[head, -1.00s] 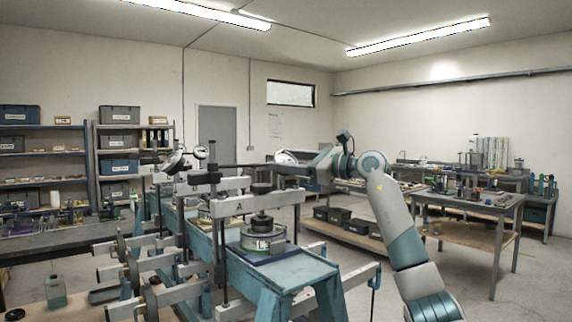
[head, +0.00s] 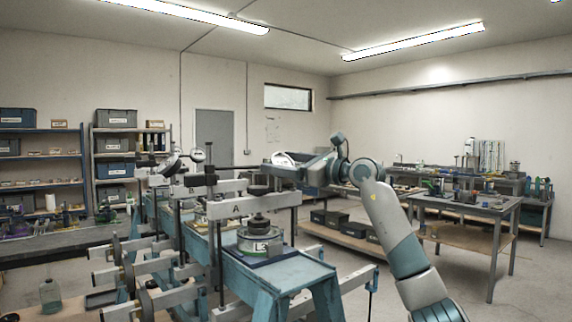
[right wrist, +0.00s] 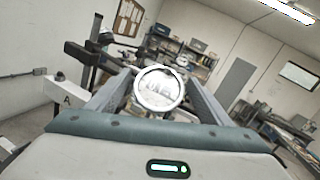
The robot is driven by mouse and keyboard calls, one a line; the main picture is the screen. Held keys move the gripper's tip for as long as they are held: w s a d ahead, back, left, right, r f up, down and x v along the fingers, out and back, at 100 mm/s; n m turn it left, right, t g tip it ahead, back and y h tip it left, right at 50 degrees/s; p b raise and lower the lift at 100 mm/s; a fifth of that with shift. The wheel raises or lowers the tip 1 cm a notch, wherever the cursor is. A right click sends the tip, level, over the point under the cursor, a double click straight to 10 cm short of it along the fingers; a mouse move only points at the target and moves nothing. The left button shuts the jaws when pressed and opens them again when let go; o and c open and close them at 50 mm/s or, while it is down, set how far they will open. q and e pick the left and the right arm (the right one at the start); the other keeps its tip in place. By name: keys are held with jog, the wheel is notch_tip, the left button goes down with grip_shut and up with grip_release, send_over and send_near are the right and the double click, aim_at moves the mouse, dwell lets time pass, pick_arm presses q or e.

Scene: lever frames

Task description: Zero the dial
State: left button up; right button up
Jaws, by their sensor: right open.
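A round dial (right wrist: 158,89) with a pale face and a bright metal rim fills the middle of the right wrist view. Marks on its face are too blurred to read. In the head view a pale tilted disc (head: 284,158), which looks like this dial, is at the end of my right arm. My right gripper (right wrist: 157,82) is open, with one finger on each side of the dial. I cannot tell whether the fingers touch the rim. In the head view my right gripper (head: 298,166) is small and partly hidden. My left gripper is in neither current view.
A lever frame marked A (head: 237,210) stands on a blue bench (head: 285,270), with a weight marked L3 (head: 260,242) below it. More gauges (head: 197,156) and beams are at the left. A grey table (head: 470,205) stands at the right, with open floor before it.

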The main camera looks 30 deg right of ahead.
jog(key=shift+s+d+f, duration=0.1)
jog(key=shift+s+d, duration=0.1)
jog(key=shift+s, duration=0.3)
pick_arm(q)
jog(key=shift+s+a+f+g+y+b, duration=0.15)
jog(key=shift+s+a+g+b, duration=0.45)
jog(key=shift+b, duration=0.3)
jog(key=shift+s+a+g+y+b, duration=0.2)
jog(key=shift+s+a+g+b, duration=0.2)
jog(key=shift+a+g+b, duration=0.4)
jog(key=shift+s+a+f+g+y+b, duration=0.15)
jog(key=shift+s+a+g+b, duration=0.15)
jog(key=shift+s+a+b, duration=0.5)
pick_arm(e)
jog(key=v, duration=1.6)
pick_arm(q)
jog(key=shift+w+d+r, duration=0.1)
jog(key=shift+w+d, duration=0.15)
jog(key=shift+w, duration=0.05)
pick_arm(e)
jog(key=shift+s, duration=0.15)
